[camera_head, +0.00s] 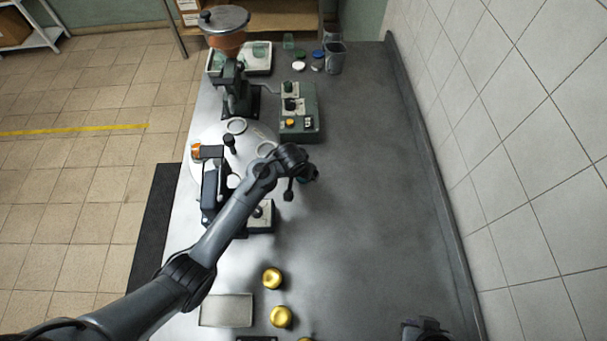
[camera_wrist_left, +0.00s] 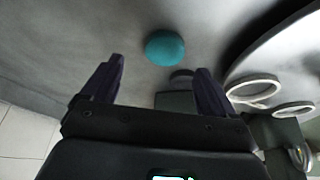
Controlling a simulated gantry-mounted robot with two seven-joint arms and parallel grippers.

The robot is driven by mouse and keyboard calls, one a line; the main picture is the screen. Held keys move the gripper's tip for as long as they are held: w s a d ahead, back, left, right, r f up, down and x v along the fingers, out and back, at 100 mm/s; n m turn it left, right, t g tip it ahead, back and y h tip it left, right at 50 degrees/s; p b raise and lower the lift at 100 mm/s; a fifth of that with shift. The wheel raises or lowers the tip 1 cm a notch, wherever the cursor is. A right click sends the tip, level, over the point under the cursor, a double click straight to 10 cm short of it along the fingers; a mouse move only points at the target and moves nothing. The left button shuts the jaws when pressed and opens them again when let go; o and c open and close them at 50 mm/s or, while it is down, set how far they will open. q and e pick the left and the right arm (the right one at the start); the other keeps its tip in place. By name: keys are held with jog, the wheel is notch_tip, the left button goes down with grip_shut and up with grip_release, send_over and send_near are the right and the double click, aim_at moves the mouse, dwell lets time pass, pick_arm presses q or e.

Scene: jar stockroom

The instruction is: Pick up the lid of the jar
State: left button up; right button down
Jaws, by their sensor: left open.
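A round teal lid-like disc (camera_wrist_left: 164,47) lies ahead of my left gripper (camera_wrist_left: 160,66) in the left wrist view, just beyond the gap between the fingers. The two fingers are apart and nothing is between them. Whether a jar is under the disc cannot be told. In the head view my left gripper (camera_head: 300,185) hangs over the middle of the grey table, and its own wrist largely hides what is under it. A dark part of my right arm (camera_head: 425,328) shows at the bottom edge; its fingers cannot be made out.
Gold round pieces (camera_head: 272,278) and a pale tray (camera_head: 226,310) are at the near left. A control box (camera_head: 299,112) and a machine with a hopper (camera_head: 225,38) stand farther back. Small coloured lids (camera_head: 298,66) lie near a grey cup (camera_head: 335,58). The table's right side is clear, beside a tiled wall.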

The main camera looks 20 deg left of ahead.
pick_arm(q)
jog(key=shift+a+x, duration=0.15)
jog(key=shift+x, duration=1)
jog(key=shift+a+x, duration=0.2)
jog(key=shift+x, duration=0.95)
jog(key=shift+s, duration=0.1)
jog(key=c, duration=1.1)
